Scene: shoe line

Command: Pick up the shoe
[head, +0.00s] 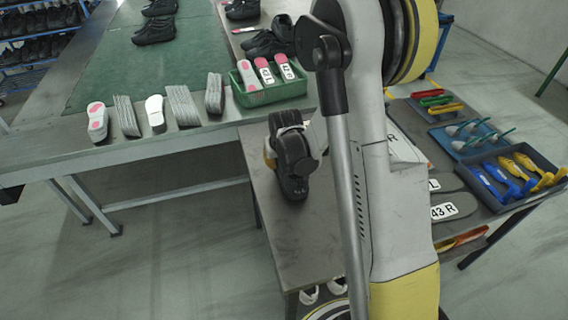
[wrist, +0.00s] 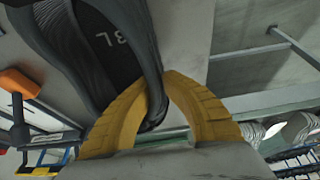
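The black shoe (head: 292,165) shows in the head view at the left end of the near side table, partly covered by my arm. In the wrist view the shoe (wrist: 62,42) fills the upper left, its opening facing the camera and a label, partly readable as "8 L", inside. My gripper's yellow fingers (wrist: 155,88) stand on either side of the shoe's rim and close on it. In the head view only a bit of yellow finger shows beside the shoe. I cannot tell whether the shoe is clear of the table.
A green crate (head: 269,97) with labelled insoles sits on the long bench (head: 130,147), beside several loose insoles and shoe parts. More black shoes (head: 156,30) stand on the green mat. Trays of coloured tools (head: 518,172) lie right of my arm. Bare tabletop (head: 305,235) is in front of the shoe.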

